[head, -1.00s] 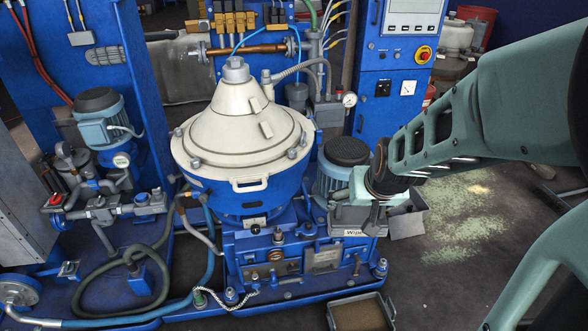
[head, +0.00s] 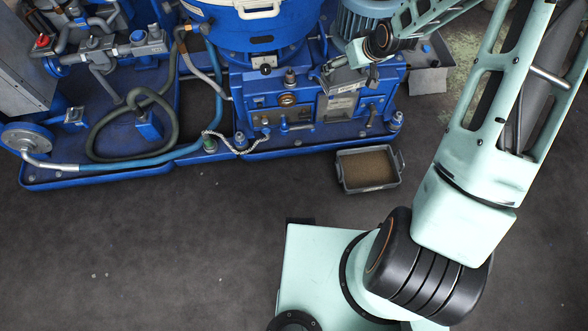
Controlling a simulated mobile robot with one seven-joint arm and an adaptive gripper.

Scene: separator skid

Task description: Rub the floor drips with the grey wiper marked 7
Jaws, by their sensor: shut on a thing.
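My gripper (head: 358,52) is at the top of the view, over the right front corner of the blue skid. It is shut on a grey thing (head: 343,77), which seems to be the wiper and sits close above a white label plate on the skid. The fingertips are small and partly hidden, and no number 7 can be read. The dark floor (head: 180,250) in front of the skid shows a few tiny pale specks. I cannot tell whether any of these are the drips.
A grey tray (head: 344,180) of brown granules stands on the floor before the skid. A grey box (head: 430,82) is at the skid's right end, near a pale green patch (head: 462,50). A hose (head: 150,160) loops at left. The front floor is open.

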